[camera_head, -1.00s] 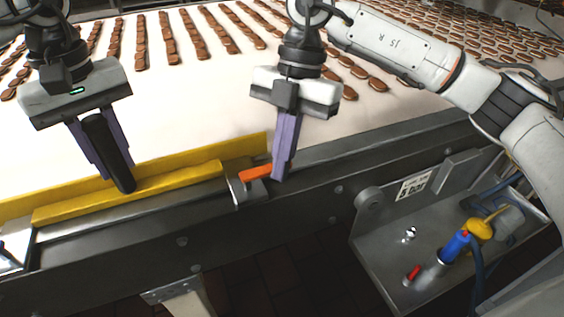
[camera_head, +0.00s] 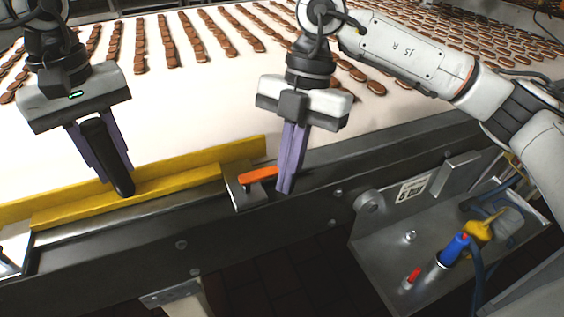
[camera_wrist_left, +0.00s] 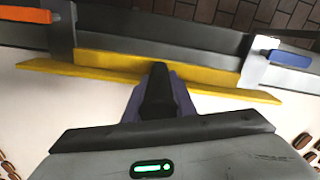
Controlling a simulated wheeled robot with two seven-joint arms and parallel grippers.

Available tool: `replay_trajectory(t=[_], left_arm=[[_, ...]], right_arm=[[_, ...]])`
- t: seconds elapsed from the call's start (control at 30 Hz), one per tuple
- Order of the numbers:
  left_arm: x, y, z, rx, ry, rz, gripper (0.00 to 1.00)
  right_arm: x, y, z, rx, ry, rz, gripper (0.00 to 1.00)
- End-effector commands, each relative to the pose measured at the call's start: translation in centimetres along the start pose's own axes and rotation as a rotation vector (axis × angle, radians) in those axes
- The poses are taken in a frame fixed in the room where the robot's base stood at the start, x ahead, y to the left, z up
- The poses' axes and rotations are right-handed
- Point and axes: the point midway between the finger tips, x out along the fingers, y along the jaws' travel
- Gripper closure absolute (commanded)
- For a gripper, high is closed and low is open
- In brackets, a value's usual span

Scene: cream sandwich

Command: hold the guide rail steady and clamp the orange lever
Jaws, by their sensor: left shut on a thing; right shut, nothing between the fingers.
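The yellow guide rail (camera_head: 75,208) lies along the conveyor's near edge; it crosses the left wrist view (camera_wrist_left: 100,65). My left gripper (camera_head: 122,185) is shut on the rail's upright black handle (camera_head: 112,160), which also shows in the left wrist view (camera_wrist_left: 158,88). The orange lever (camera_head: 258,176) sits on a metal clamp (camera_head: 243,195) at the rail's right end; it shows at the left of the left wrist view (camera_wrist_left: 28,43). My right gripper (camera_head: 285,188) is shut and empty, pointing down just right of the lever's end. Whether they touch is unclear.
A blue lever (camera_wrist_left: 290,59) sits on a clamp at the rail's other end. The white belt (camera_head: 190,110) carries rows of brown biscuits behind the rail.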

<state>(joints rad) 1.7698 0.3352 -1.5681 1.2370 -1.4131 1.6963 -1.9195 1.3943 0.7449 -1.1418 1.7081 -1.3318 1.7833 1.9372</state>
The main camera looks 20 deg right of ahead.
Motion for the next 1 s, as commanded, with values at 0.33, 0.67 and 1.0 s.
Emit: replay_trajectory(t=[0.33,0.67,1.0], left_arm=[[0.1,0.1,0.0,-0.002,0.001,0.002,1.0],[0.1,0.1,-0.1,-0.005,0.003,0.003,1.0],[0.1,0.1,-0.1,-0.007,0.003,0.003,0.75]], right_arm=[[-4.8,0.4,-1.5,-0.004,0.002,0.0,1.0],[-8.9,1.6,-2.1,-0.003,0.002,-0.004,1.0],[-9.2,1.6,-2.1,-0.003,0.003,-0.005,1.0]])
